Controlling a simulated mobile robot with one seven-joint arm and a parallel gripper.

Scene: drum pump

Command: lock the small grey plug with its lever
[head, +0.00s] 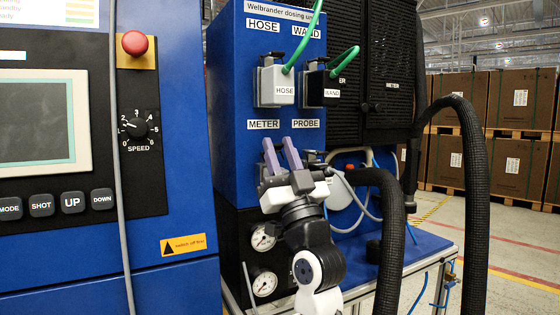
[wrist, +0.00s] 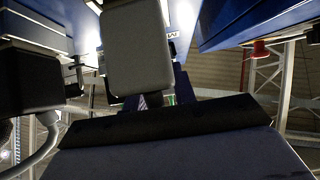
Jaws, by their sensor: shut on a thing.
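My gripper (head: 281,155) is at the METER socket of the blue dosing unit (head: 228,100), its two purple fingers close together. The fingers and wrist cover the METER plug in the head view. A black plug (wrist: 30,80) with a small side lever (wrist: 78,70) and a grey cable is at the left there.
Above are the larger grey HOSE plug (head: 276,86) and black WAND plug (head: 320,88), with green cables. Thick black hoses (head: 470,150) loop at the right. A blue control cabinet (head: 180,210) with a red button (head: 134,43) stands close on the left.

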